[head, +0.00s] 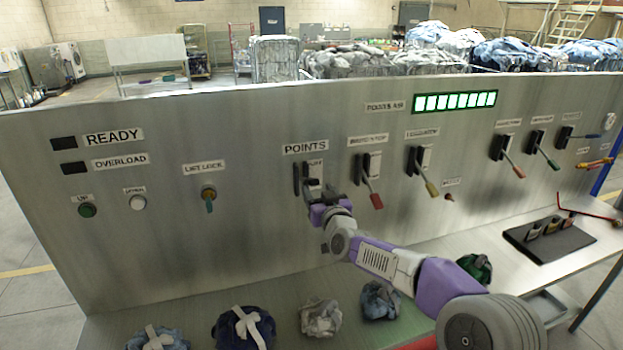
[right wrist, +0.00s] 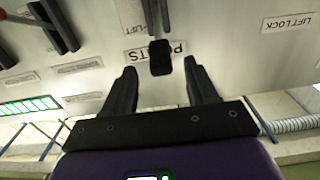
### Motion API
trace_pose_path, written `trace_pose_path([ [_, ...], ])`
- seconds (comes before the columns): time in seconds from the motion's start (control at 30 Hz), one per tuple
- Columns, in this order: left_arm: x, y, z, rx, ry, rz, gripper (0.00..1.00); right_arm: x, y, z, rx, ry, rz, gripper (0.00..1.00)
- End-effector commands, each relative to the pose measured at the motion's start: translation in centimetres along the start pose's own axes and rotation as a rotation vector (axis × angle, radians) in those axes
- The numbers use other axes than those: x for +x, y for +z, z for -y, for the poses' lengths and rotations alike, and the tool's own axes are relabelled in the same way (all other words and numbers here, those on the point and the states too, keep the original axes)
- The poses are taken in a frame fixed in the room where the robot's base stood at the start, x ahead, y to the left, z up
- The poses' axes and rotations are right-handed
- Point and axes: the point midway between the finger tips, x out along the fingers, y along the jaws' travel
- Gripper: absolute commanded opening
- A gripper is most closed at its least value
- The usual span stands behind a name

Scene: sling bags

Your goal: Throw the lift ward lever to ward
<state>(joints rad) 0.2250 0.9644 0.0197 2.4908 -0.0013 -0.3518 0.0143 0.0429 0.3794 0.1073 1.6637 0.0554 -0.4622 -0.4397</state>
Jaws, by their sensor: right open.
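A lever under the POINTS label (head: 305,148) stands on the steel panel (head: 250,200); in the head view my right gripper (head: 320,194) covers most of it. A small plate there is too small to read in the head view, but the right wrist view shows a small plate (right wrist: 137,28) that seems to read LIFT. In the right wrist view, the lever's black knob (right wrist: 160,58) shows between the spread fingertips of my right gripper (right wrist: 160,68), with gaps on both sides. My right gripper is open and holds nothing. My left gripper is not in view.
To the right are a red-handled lever (head: 375,200), a yellow-handled lever (head: 431,187) and several more. A LIFT LOCK key switch (head: 208,194) is to the left. Folded sling bags (head: 243,328) lie on the ledge below. A black tray (head: 560,243) stands at right.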

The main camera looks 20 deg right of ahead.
Motion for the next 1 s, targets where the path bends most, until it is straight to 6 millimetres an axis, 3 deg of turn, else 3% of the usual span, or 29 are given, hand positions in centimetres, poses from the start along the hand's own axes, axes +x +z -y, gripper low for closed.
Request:
trace_pose_path([
  [0.33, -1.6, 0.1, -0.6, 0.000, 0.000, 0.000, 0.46, 4.6, 0.0, 0.0, 0.001, -0.001, 0.002, 0.57],
  [0.77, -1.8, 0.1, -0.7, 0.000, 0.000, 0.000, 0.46, 5.5, 0.1, 0.0, 0.001, 0.000, 0.002, 0.57],
  [1.0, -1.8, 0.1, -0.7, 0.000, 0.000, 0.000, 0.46, 5.5, 0.1, 0.0, 0.001, 0.000, 0.002, 0.24],
])
